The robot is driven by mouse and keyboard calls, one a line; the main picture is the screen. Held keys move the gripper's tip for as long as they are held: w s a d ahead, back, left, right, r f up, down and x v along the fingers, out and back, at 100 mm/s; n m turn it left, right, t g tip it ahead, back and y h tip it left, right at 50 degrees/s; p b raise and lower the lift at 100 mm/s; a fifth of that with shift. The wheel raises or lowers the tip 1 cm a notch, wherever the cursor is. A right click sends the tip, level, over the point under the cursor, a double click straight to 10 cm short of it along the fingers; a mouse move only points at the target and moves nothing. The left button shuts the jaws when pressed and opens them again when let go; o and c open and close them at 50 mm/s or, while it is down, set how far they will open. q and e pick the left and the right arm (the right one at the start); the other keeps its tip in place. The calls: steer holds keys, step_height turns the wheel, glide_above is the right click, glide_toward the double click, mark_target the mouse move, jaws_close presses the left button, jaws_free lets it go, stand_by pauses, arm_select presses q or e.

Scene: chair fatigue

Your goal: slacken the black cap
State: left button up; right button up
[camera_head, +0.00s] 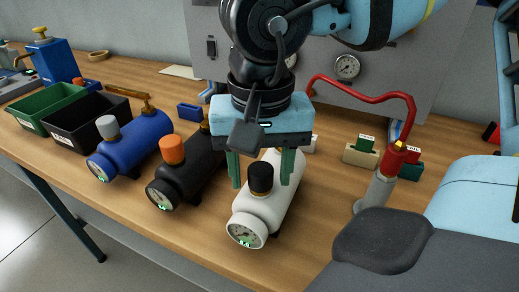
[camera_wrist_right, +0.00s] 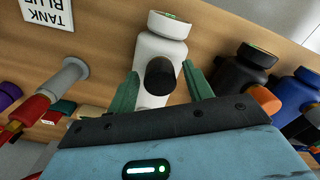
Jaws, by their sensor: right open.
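The black cap (camera_head: 261,179) sits upright on the neck of a white tank (camera_head: 280,203), which lies on the bench with its gauge facing the front. My right gripper (camera_head: 262,184) is open, pointing down, with one green finger on each side of the cap and a gap showing on both sides. In the right wrist view, the cap (camera_wrist_right: 160,77) also shows between the two fingers (camera_wrist_right: 162,88), touching neither. The white tank (camera_wrist_right: 161,45) is behind it. My left gripper is not in view.
A black tank with an orange cap (camera_head: 172,150) and a blue tank with a grey cap (camera_head: 107,127) stand to the left. Black (camera_head: 68,139) and green (camera_head: 30,122) bins are farther left. A grey pump with a red hose (camera_head: 378,190) stands to the right.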

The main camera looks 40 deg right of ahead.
steer(key=m+b, duration=0.1)
steer(key=m, duration=0.2)
steer(key=shift+f+b, duration=0.1)
steer(key=shift+b, duration=0.2)
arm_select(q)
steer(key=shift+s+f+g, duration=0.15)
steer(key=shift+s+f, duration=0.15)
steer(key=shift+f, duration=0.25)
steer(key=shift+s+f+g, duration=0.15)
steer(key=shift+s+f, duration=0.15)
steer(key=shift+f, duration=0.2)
arm_select(e)
steer(key=shift+m, duration=0.4)
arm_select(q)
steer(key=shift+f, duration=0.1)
arm_select(e)
steer(key=m+b, duration=0.1)
steer(key=m, duration=0.3)
steer(key=shift+b, duration=0.35)
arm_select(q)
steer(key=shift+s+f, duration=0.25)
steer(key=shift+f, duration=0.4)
arm_select(e)
steer(key=c, duration=0.9)
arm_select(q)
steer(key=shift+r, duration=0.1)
arm_select(e)
steer(key=shift+n, duration=2.1)
steer(key=shift+c, duration=0.2)
